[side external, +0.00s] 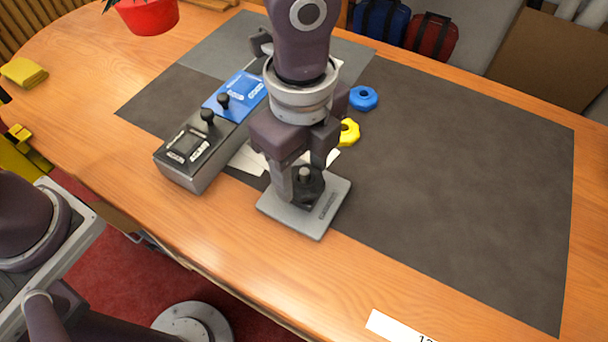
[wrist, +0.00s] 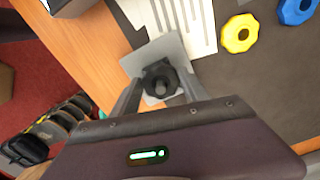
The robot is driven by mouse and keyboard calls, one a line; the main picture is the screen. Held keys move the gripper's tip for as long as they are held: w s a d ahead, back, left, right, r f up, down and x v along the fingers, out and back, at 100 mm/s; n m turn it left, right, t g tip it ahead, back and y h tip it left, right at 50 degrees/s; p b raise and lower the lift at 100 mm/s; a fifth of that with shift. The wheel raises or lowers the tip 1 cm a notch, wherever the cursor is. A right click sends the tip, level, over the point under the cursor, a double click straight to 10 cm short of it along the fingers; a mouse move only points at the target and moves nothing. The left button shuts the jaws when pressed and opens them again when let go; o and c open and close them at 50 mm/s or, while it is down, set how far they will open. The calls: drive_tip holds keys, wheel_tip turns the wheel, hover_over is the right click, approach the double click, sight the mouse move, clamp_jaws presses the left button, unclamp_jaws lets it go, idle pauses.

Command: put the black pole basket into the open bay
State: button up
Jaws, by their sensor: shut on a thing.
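The black pole basket (side external: 312,186) is at a small grey plate (side external: 325,211) near the bench's front edge, with a short grey-topped post showing at its middle. It also shows in the wrist view (wrist: 152,78), between the fingers. My gripper (side external: 301,181) points down and is shut on the basket; I cannot tell whether the basket touches the plate. A long block left of my gripper has a black-topped section (side external: 174,163) with a dark square and a blue section (side external: 241,89), each with black knobs nearby. I cannot tell which part is the open bay.
A yellow ring (wrist: 240,33) and a blue ring (side external: 363,98) lie behind my gripper. White printed sheets (wrist: 180,20) lie beside the plate. The dark mat (side external: 460,170) is clear on the right. A red pot (side external: 147,16) stands at the back left.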

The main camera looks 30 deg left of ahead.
wheel_tip(320, 180, up, 10)
drive_tip(key=w+a+f+n, duration=0.1)
drive_tip(key=w+a+f, duration=0.1)
drive_tip(key=w+a, duration=0.8)
drive_tip(key=w+a+f+n, duration=0.2)
drive_tip(key=w+a, duration=0.7)
drive_tip(key=w, duration=0.2)
drive_tip(key=shift+d+f, duration=0.15)
drive_tip(key=shift+f, duration=1.6)
drive_tip(key=shift+d+f, duration=0.1)
drive_tip(key=shift+f, duration=1.6)
drive_tip(key=shift+f, duration=0.15)
drive_tip(key=shift+f, duration=0.5)
drive_tip(key=o, duration=1.4)
